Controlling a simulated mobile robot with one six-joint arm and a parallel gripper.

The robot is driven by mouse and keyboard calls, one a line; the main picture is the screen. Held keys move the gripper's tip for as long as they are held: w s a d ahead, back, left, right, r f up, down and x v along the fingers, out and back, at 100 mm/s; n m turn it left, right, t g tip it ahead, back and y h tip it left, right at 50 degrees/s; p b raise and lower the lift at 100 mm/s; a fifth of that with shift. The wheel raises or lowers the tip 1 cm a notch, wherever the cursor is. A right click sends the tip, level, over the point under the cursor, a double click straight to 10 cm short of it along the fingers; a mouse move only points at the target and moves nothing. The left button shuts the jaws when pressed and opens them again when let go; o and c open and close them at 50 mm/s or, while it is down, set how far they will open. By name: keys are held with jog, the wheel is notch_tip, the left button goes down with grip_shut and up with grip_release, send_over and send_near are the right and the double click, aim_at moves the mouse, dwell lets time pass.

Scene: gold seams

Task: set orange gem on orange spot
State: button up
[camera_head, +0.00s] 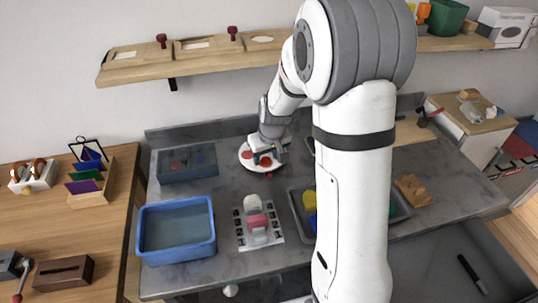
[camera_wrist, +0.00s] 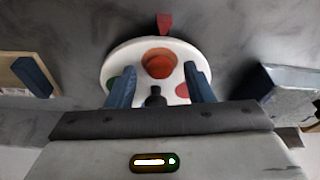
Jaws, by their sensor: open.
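A round white plate (camera_wrist: 135,52) lies on the grey counter; it also shows in the head view (camera_head: 244,153), partly hidden by my gripper. In the wrist view an orange spot (camera_wrist: 152,53) is near the plate's middle. An orange-red gem (camera_wrist: 160,67) sits on that spot, covering its near part. My gripper (camera_wrist: 160,70) is open over the plate, with its two blue fingers apart on either side of the gem; it also shows in the head view (camera_head: 265,158). I see no finger touching the gem. A small dark piece (camera_wrist: 155,97) shows between the fingers.
A red piece (camera_wrist: 164,22) lies just off the plate's edge, also in the head view (camera_head: 269,174). The plate has a green spot (camera_wrist: 112,84) and a red spot (camera_wrist: 182,90). A grey-blue bin (camera_head: 187,164) and a blue bin (camera_head: 176,230) stand to the left.

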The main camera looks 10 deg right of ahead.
jog(key=a+v, duration=0.1)
jog(key=v, duration=1.1)
jog(key=s+d+r+m, duration=0.1)
jog(key=s+r+m, duration=0.1)
jog(key=s, duration=1.9)
jog(key=shift+g+h, duration=0.3)
jog(key=shift+g, duration=0.1)
jog(key=p+v, duration=0.3)
jog(key=shift+w, duration=0.2)
